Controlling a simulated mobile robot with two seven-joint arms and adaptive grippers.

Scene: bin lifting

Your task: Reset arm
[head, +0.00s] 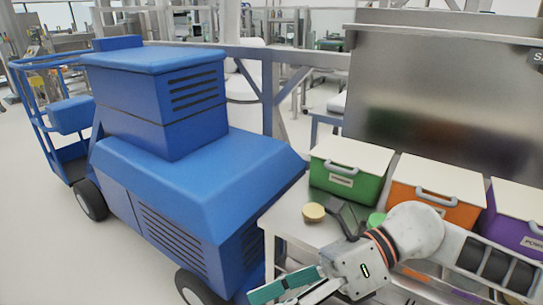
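My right arm comes in from the right, low in the head view. Its gripper (285,291), with teal finger pads, points left and down in front of the grey table (286,219). The gripper is cut off by the bottom edge of the picture, and its finger gap is not clear. I see nothing held in the visible part. My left arm and gripper are not in view.
Green (346,170), orange (436,188) and purple (515,215) lidded bins stand along the table's back. A round yellowish object (313,212) and a green one (376,220) are near my arm. A large blue machine (190,165) stands close at left.

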